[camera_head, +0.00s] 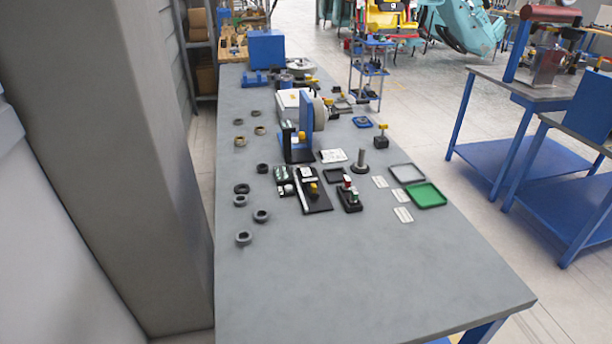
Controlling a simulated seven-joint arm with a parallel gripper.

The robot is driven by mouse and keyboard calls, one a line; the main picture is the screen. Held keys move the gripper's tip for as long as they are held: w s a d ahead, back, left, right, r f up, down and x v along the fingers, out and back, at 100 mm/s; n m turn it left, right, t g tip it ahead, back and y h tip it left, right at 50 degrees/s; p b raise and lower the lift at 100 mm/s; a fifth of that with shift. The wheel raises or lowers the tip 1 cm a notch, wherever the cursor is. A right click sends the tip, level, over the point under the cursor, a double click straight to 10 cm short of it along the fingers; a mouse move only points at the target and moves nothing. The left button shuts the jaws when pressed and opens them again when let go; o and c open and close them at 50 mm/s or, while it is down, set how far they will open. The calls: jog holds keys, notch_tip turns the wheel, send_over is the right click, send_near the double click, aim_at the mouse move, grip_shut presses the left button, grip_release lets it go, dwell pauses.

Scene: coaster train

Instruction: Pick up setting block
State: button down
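My gripper is not in view. No label marks which thing is the setting block, and at this size I cannot tell it for sure. A small dark block with a yellow top (381,138) stands alone toward the right edge of the bench. A black block with red and white tops (350,197) stands nearer the middle. A black plate with a yellow knob (316,200) lies left of it. A blue upright fixture (306,125) stands behind these. All rest on the grey bench (330,285).
Several dark rings (243,238) lie along the bench's left side. A green tray (426,195), a grey tray (406,173), white labels and a dark post (360,160) are on the right. The bench's near part is clear. A wide pillar (120,150) stands close on the left.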

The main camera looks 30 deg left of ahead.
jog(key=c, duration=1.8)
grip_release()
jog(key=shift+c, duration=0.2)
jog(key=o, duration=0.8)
